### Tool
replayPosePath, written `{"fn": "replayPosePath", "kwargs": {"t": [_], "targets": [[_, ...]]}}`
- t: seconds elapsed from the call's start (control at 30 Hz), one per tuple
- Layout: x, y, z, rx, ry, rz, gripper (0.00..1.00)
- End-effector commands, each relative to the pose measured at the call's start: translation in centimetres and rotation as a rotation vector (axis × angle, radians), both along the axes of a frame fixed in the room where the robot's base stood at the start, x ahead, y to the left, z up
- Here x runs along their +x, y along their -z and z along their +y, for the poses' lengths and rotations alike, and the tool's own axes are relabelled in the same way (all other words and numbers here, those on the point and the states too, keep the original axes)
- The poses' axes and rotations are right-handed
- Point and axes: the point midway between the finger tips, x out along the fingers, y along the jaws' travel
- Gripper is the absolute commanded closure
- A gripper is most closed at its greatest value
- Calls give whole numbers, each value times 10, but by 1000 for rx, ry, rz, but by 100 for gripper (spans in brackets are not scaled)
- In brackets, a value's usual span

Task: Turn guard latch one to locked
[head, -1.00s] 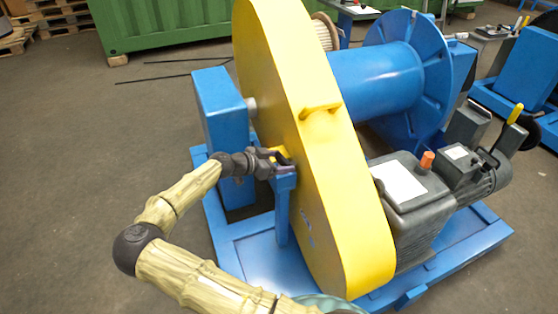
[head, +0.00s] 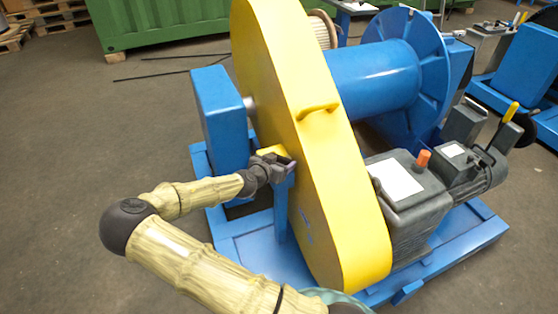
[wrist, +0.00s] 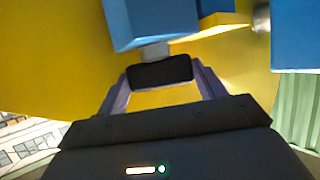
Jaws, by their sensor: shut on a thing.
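The yellow chain guard (head: 335,170) stands upright in the middle of the head view. A blue post (head: 281,208) rises in front of its near face. My gripper (head: 288,168) is at the top of this post, close to the guard. In the wrist view, my gripper (wrist: 160,80) has its two purple-grey fingers on either side of a black latch handle (wrist: 160,71), shut on it. The handle joins a short grey stem below the blue block (wrist: 155,22). In the head view my gripper hides the latch, so I cannot tell its setting.
A blue bearing box (head: 221,108) stands left of the guard. A blue drum (head: 375,75) and a grey motor unit (head: 410,195) are behind and right. The blue base frame (head: 250,250) lies below. Open floor (head: 70,170) is at left.

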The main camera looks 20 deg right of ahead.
Motion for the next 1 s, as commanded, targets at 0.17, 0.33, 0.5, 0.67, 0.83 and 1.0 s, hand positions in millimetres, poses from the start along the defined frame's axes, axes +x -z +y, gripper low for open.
{"fn": "replayPosePath", "kwargs": {"t": [0.17,0.33,0.5,0.67,0.83,1.0], "targets": [[0,-1,0,-1,-6,-1,54],[0,-1,0,-2,-5,-1,54],[1,-1,0,-1,-5,-1,9],[0,0,-1,-1,-2,0,9],[-1,0,-1,-1,0,1,9],[-1,1,-1,-2,12,2,9]]}}
